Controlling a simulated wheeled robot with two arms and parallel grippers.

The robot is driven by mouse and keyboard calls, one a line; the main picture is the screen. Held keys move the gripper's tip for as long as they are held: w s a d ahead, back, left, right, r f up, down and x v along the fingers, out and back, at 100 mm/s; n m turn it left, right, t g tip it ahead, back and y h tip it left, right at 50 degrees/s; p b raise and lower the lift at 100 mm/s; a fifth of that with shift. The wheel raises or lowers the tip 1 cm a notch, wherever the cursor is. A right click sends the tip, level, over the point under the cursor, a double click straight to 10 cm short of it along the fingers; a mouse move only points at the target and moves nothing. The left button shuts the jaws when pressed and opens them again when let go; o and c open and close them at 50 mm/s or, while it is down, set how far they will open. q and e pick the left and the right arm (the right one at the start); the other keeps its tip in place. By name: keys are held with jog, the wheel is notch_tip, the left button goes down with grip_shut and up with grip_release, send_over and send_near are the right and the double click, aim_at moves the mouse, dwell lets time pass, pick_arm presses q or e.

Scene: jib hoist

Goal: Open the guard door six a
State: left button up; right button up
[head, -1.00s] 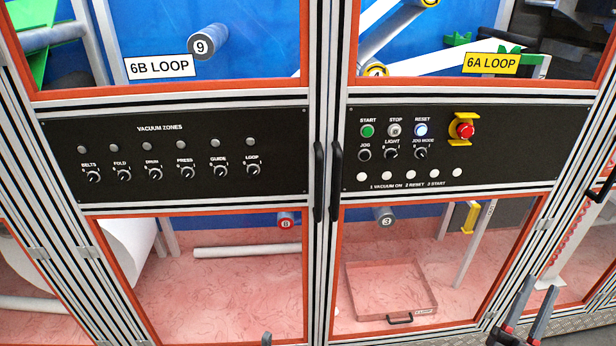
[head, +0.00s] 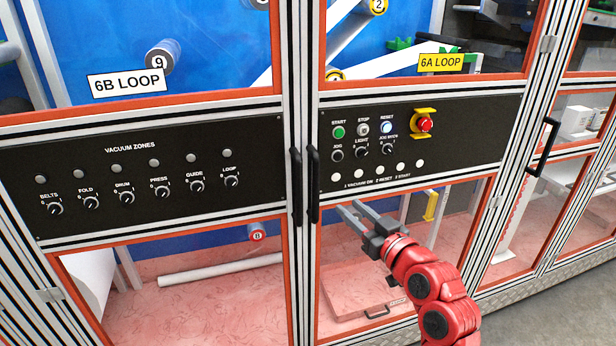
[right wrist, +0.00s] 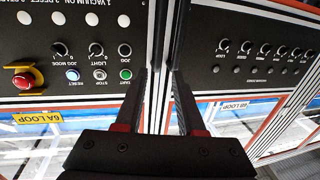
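The guard door labelled 6A LOOP (head: 440,62) is closed, with a black control panel (head: 460,125) across its middle. Its black vertical handle (head: 314,183) is at the door's left edge, beside the similar handle (head: 297,186) of the 6B door. My right gripper (head: 349,206) is open and empty, in front of the 6A door just right of its handle and apart from it in the head view. In the right wrist view, upside down, the two spread fingers (right wrist: 163,95) point toward the door frames; no handle is clearly held. My left gripper is out of view.
The 6A panel carries buttons, knobs and a red emergency stop (head: 424,124) on a yellow bracket. The 6B panel (head: 130,185) has several knobs. Another handled door (head: 543,146) stands at the right. Floor (head: 560,300) is clear at the lower right.

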aim_at(318, 179)
jog(key=p+x, duration=0.5)
jog(key=x, duration=1.1)
grip_shut()
jog(key=shift+f, duration=0.1)
dwell(0.9)
